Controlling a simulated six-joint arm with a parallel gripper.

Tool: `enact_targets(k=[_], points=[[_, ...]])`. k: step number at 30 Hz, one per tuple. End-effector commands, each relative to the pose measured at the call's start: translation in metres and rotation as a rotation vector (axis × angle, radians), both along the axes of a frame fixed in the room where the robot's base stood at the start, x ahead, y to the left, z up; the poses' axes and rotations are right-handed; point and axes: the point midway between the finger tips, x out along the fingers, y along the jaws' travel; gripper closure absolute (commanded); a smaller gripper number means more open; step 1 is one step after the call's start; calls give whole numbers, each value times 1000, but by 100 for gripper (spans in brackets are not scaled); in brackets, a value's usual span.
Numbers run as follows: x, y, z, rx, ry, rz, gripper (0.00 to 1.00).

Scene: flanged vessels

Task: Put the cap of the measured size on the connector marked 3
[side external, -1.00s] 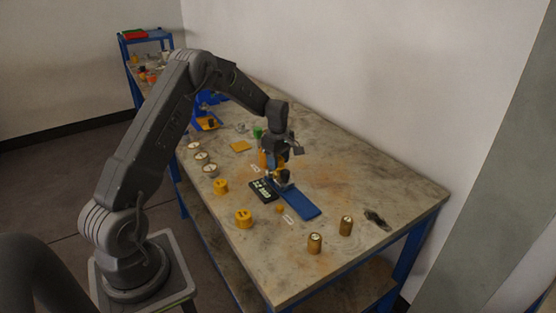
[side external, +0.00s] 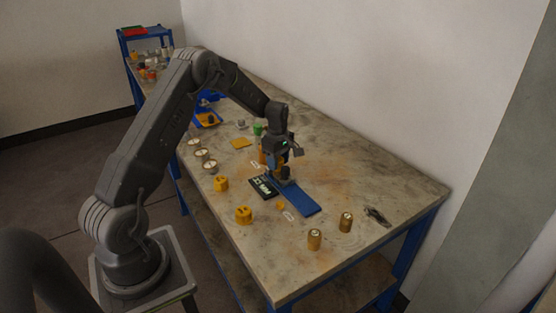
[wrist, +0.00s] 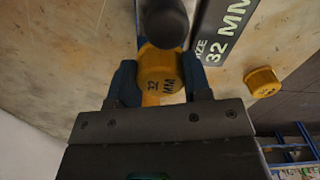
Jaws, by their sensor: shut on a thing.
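In the wrist view my gripper (wrist: 161,88) is shut on a yellow cap (wrist: 160,76) marked 32 MM, one finger on each side. A dark, round-ended piece (wrist: 166,22) is just beyond the cap and overlaps its far edge; I cannot tell whether they touch. A black size display (wrist: 222,30) reads SIZE 32 MM to the right. In the side view my gripper (side external: 284,174) is low over the table, beside the display (side external: 263,187) and the end of a blue mat (side external: 300,200). The held cap is not clear there. I cannot make out a connector marked 3.
Yellow caps (side external: 243,215) and (side external: 221,183) stand along the near edge, with a small yellow piece (side external: 280,206) by the mat. White-topped round pieces (side external: 201,154) stand at the left. The right end is mostly clear.

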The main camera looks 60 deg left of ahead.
Motion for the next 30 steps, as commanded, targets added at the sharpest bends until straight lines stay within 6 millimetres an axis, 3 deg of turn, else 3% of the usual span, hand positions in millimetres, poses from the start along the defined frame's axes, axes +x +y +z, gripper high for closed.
enact_targets(k=[3, 4, 12, 23, 30], points=[[0, 0, 0, 0, 0, 0, 77], [0, 0, 0, 0, 0, 0, 52], [0, 0, 0, 0, -1, 0, 26], [1, 0, 8, 2, -4, 0, 25], [1, 1, 53, 3, -5, 0, 25]])
